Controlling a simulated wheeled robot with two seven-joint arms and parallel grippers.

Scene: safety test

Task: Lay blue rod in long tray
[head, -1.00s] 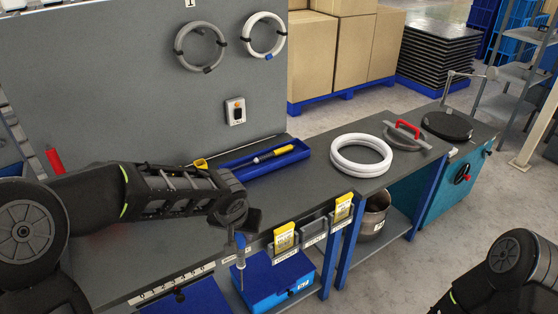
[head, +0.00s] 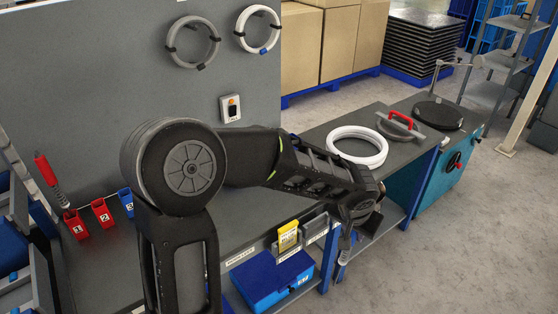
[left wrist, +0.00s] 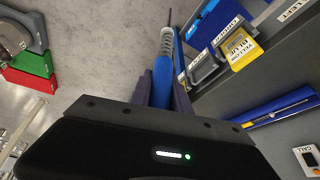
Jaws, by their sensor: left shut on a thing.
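My left gripper (head: 352,232) is shut on the blue rod (head: 343,258), out in front of the bench's front edge. In the left wrist view the rod (left wrist: 162,82) sticks out between the fingers (left wrist: 163,92), with a blue grip, a pale coiled section and a thin dark tip. In the head view it hangs downward. The long blue tray (left wrist: 285,106) lies on the bench, apart from the rod, with a yellow-ended item in it. My left arm hides the tray in the head view. My right gripper is out of view.
White rings (head: 357,146) and a red-handled grey tool (head: 400,124) lie on the bench right of my arm. Numbered bins (head: 102,212) and a red rod (head: 48,172) are at left.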

